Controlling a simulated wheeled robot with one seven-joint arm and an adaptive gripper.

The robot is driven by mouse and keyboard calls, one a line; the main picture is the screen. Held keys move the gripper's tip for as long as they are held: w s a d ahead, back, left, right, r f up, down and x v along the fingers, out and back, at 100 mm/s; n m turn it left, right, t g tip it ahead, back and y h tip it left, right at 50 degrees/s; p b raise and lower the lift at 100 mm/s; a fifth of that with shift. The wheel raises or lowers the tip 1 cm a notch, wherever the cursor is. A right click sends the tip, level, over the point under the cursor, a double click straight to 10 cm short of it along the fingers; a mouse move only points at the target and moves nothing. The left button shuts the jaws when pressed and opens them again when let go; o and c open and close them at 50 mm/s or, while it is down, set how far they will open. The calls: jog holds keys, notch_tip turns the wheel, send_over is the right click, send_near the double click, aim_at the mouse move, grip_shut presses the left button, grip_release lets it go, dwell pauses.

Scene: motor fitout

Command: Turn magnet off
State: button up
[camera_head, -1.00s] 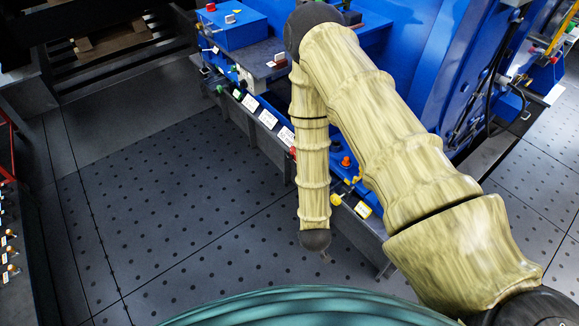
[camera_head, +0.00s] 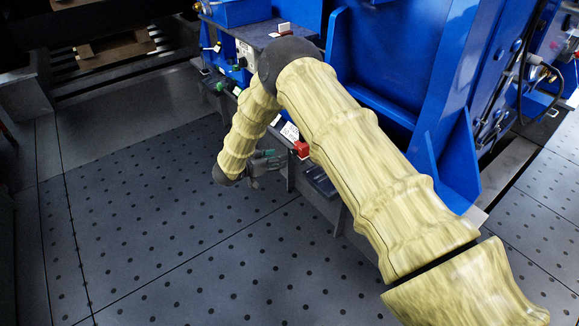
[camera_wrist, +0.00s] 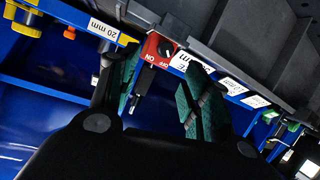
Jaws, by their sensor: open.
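A red switch box (camera_wrist: 158,48) with a black knob and ON and OFF markings sits on the blue rail, shown upside down in the wrist view. The same red switch shows in the head view (camera_head: 301,149), just right of my gripper. I cannot tell which marking the knob points to. My gripper (camera_wrist: 166,75) is open, with teal-padded fingers on either side in the wrist view and the switch beyond, between their tips. Nothing is held.
White labels (camera_wrist: 200,70) line the rail, one reading 20 mm (camera_wrist: 103,29). Yellow knobs (camera_wrist: 28,27) and a green part (camera_wrist: 293,126) are also along it. A large blue machine (camera_head: 400,70) stands behind. The perforated floor (camera_head: 150,200) at left is clear.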

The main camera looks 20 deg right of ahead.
aim_at(292, 153)
jog(key=w+d+f+m+g+b, duration=0.1)
jog(key=d+b, duration=0.1)
jog(key=w+d+f+m+b, duration=0.1)
jog(key=w+b, duration=0.1)
jog(key=w+d+f+g+h+b, duration=0.1)
jog(key=w+d+b, duration=0.1)
jog(key=b, duration=0.1)
jog(key=shift+d+f+m+g, duration=0.2)
jog(key=shift+d+m+g, duration=0.1)
jog(key=shift+m, duration=0.1)
jog(key=shift+x, duration=0.95)
jog(key=shift+r, duration=0.1)
jog(key=shift+c, duration=0.2)
jog(key=c, duration=1)
